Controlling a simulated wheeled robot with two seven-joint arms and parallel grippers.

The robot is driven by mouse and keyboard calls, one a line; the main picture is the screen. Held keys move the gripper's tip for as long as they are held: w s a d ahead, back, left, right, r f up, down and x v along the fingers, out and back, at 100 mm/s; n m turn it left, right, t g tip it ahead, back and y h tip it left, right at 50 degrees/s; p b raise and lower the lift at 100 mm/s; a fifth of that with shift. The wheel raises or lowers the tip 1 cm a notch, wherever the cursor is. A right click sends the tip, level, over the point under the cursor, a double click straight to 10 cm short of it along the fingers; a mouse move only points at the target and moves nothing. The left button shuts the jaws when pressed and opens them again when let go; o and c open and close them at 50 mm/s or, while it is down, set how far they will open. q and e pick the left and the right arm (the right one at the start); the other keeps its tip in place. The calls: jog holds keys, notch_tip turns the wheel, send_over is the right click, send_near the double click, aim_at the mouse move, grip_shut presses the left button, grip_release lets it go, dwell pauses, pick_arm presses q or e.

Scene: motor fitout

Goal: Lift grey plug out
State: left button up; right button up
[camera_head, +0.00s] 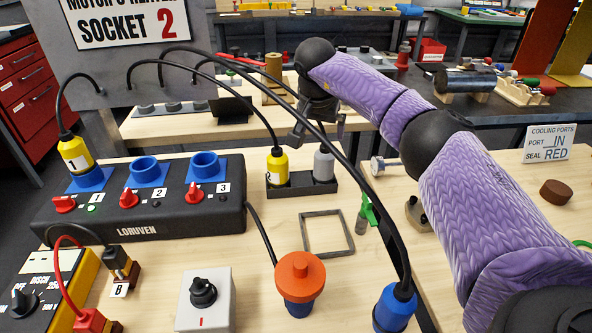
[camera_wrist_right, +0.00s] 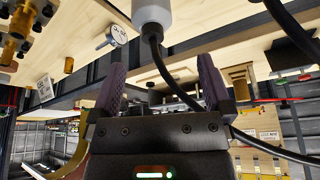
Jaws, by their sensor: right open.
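The grey plug (camera_head: 323,164) stands upright in the right-hand place of a black holder (camera_head: 300,188), with a yellow plug (camera_head: 277,166) beside it. My right gripper (camera_head: 320,130) is just above the grey plug, pointing down. In the right wrist view its two fingers are apart (camera_wrist_right: 162,88), the grey plug (camera_wrist_right: 152,14) lies beyond their tips, and the plug's black cable (camera_wrist_right: 165,72) runs between them. The fingers do not touch the plug's body. The plug's lower end is hidden in the holder. My left gripper is not in view.
A black LORUVEN socket box (camera_head: 135,232) with a yellow plug (camera_head: 75,153) in socket 1 stands left. An empty grey frame (camera_head: 327,234), an orange-capped blue piece (camera_head: 300,275) and a blue plug (camera_head: 394,308) are in front. Black cables arch close to my right gripper.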

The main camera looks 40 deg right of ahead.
aim_at(324, 148)
jog(key=b+x, duration=0.1)
jog(key=x, duration=0.2)
jog(key=s+b+x, duration=0.1)
jog(key=x, duration=0.1)
jog(key=b+x, duration=0.1)
jog(key=x, duration=0.2)
jog(key=shift+s+a+f, duration=0.2)
jog(key=shift+a+f, duration=0.1)
jog(key=shift+f, duration=0.25)
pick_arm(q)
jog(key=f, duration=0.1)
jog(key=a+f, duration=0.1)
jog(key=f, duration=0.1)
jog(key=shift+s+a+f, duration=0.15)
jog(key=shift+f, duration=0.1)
pick_arm(e)
jog(key=shift+r, duration=0.2)
jog(key=shift+c, duration=1)
jog(key=c, duration=1.1)
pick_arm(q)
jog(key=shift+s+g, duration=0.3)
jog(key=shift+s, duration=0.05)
pick_arm(e)
jog(key=shift+c, duration=0.2)
